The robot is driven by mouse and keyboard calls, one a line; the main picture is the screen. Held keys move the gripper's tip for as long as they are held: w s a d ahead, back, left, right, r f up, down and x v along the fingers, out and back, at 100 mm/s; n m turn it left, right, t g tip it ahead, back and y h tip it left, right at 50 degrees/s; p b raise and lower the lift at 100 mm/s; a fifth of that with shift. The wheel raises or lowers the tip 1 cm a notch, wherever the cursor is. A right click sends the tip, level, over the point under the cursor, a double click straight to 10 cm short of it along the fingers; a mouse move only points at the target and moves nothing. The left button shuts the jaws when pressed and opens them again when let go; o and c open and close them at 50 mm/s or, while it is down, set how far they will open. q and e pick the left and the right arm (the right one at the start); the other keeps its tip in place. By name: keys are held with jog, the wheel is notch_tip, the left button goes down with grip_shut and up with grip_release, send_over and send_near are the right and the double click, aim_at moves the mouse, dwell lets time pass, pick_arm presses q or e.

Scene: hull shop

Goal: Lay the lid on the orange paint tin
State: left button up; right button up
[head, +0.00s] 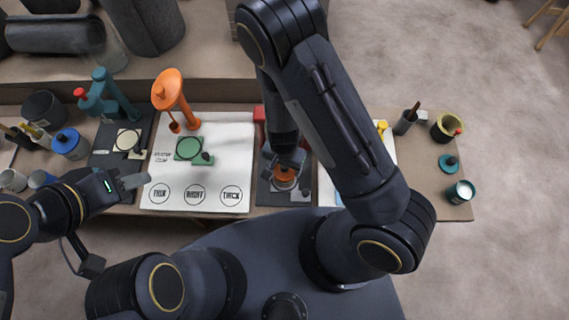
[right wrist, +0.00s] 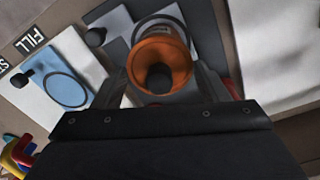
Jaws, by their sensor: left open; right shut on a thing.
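An orange round piece with a dark knob, apparently the lid (right wrist: 180,56), sits between the fingers of my right gripper (right wrist: 161,80). In the head view the right gripper (head: 288,163) is low over a dark mat, with the orange piece (head: 285,183) below its fingertips. My left gripper (head: 132,181) is open and empty at the bench's left front.
A white printed board (head: 225,170) lies left of the right gripper. An orange lamp-like stand (head: 168,90) and a teal one (head: 105,92) stand behind. At right are a teal tin (head: 460,191), a teal lid (head: 448,162) and a yellow tin (head: 443,130).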

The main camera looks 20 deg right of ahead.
jog(key=shift+f, duration=0.15)
dwell(0.4)
dwell(0.4)
jog(key=o, duration=1)
jog(key=shift+o, duration=0.9)
jog(key=shift+r+p, duration=2.9)
jog(key=shift+r, duration=0.65)
